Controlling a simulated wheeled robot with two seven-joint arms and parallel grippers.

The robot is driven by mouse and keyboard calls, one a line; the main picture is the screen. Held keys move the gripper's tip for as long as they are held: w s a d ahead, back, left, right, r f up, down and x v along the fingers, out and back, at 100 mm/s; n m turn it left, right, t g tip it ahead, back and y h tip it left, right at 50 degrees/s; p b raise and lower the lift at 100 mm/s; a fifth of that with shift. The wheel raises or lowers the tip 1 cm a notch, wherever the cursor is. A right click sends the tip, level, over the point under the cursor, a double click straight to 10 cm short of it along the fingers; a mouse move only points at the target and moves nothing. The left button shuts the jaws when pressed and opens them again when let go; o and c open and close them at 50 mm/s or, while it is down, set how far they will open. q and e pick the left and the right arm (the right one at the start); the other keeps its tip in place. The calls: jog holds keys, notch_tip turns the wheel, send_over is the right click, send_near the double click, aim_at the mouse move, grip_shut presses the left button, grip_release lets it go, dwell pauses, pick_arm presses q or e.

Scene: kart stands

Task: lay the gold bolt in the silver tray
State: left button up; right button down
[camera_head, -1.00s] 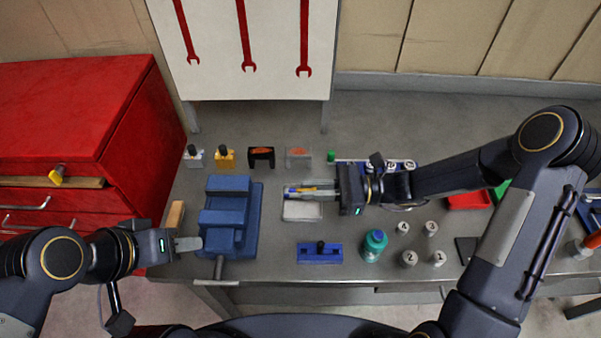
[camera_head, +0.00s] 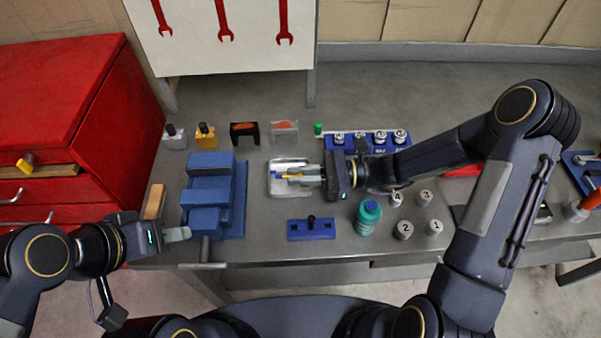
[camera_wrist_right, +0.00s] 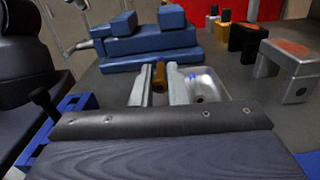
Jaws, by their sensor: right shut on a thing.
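The gold bolt (camera_head: 291,176) is between the fingers of my right gripper (camera_head: 298,176), which is shut on it. In the right wrist view the bolt (camera_wrist_right: 159,77) stands out between the two pale fingers. The silver tray (camera_head: 287,191) lies on the bench under the fingertips and bolt; the gripper hides its right part. The bolt is over the tray, but I cannot tell whether it touches it. The tray also shows in the right wrist view (camera_wrist_right: 213,85), right of the fingers, with a small blue patch in it. My left gripper (camera_head: 183,234) is near the blue vise; its jaw gap is unclear.
The blue vise (camera_head: 213,215) stands left of the tray. A blue block with a black knob (camera_head: 311,230) and a teal bottle (camera_head: 367,218) are in front. Several numbered grey cylinders (camera_head: 404,230) stand right of the bottle. Small stands (camera_head: 284,130) line the back.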

jog(key=c, duration=1.3)
grip_release()
jog(key=shift+c, duration=0.2)
jog(key=shift+d, duration=0.15)
jog(key=d+b, duration=0.1)
jog(key=d, duration=0.6)
jog(key=shift+d, duration=0.3)
